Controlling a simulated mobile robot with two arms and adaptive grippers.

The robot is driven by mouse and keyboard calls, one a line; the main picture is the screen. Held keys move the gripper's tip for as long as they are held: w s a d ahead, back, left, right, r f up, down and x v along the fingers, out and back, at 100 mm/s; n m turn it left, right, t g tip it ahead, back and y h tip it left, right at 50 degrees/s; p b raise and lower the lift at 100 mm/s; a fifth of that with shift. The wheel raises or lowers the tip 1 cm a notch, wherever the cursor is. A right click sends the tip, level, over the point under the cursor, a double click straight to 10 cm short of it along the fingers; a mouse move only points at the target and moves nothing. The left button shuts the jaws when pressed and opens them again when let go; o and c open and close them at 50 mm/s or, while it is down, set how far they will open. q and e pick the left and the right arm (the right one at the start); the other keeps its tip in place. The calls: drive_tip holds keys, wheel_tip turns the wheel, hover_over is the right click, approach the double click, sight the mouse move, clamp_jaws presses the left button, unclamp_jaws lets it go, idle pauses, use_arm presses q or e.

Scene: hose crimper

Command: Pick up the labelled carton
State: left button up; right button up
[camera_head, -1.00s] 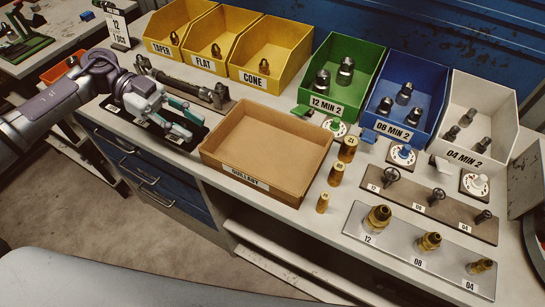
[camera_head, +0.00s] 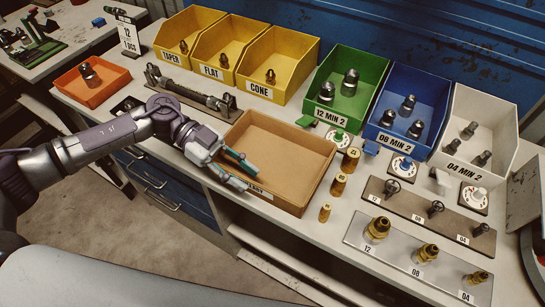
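The labelled carton (camera_head: 300,153) is a shallow, open-topped brown box on the bench, with a white label on its front wall. It looks empty. My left gripper (camera_head: 248,176) is at the carton's left front corner, with its fingers apart. One teal-tipped finger shows over the inside of the carton and the other shows in front of the front wall. The gripper covers part of the label and the left front corner. I cannot tell whether the fingers touch the wall. My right gripper is not in view.
Yellow bins (camera_head: 268,92), a green bin (camera_head: 372,68), a blue bin (camera_head: 424,88) and a white bin (camera_head: 502,108) stand behind. Brass fittings (camera_head: 338,185) stand close right of the carton. A grey tool (camera_head: 190,92) lies behind left. An orange tray (camera_head: 91,98) sits at left.

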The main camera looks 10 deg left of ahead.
use_arm(q)
drive_tip(key=shift+s+d+f, duration=0.25)
drive_tip(key=shift+d, duration=0.35)
clamp_jaws()
drive_tip(key=shift+r, duration=0.15)
